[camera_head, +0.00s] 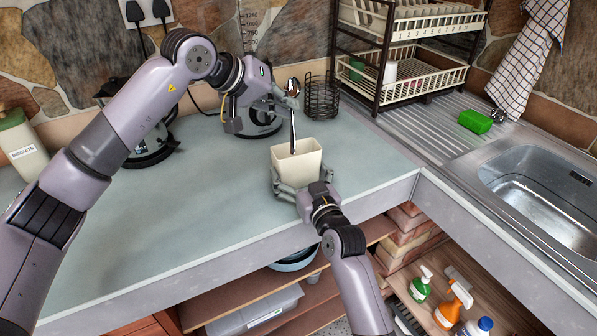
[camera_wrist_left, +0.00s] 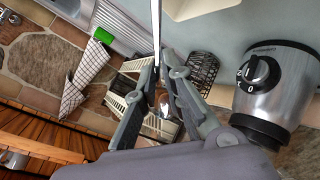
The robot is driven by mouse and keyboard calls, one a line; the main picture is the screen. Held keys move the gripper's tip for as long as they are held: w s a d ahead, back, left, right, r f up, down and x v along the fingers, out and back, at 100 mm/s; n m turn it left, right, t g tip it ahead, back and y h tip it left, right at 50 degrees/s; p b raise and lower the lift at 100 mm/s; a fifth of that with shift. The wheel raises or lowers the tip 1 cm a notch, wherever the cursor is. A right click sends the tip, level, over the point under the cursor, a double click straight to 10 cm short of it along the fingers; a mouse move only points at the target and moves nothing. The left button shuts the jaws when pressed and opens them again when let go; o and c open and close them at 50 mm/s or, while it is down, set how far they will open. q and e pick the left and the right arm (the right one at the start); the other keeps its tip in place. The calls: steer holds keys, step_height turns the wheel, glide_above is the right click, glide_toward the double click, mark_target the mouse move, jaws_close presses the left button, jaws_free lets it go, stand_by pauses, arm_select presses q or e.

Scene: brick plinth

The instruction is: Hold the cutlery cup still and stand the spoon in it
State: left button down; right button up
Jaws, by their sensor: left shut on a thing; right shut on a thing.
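The cream cutlery cup (camera_head: 298,170) stands upright near the front edge of the grey-blue worktop. My right gripper (camera_head: 296,188) is shut on it from the front, low on its sides. My left gripper (camera_head: 287,98) is above the cup, shut on the spoon (camera_head: 292,130). The spoon is close to upright, bowl up, with its handle pointing down to the cup's opening. I cannot tell how deep the handle's tip is. In the left wrist view the spoon (camera_wrist_left: 157,35) runs between the fingers (camera_wrist_left: 163,75), and a pale part of the cup (camera_wrist_left: 197,6) shows at the top.
A black wire basket (camera_head: 322,97) and a steel kitchen appliance (camera_head: 260,118) stand behind the cup. A dish rack (camera_head: 420,78) is at the back right, and a sink (camera_head: 545,195) is at the right. The worktop left of the cup is clear.

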arm_select(q)
steer(key=shift+f, duration=2.75)
steer(key=c, duration=1.6)
jaws_free()
steer(key=v, duration=1.2)
steer(key=shift+c, duration=0.6)
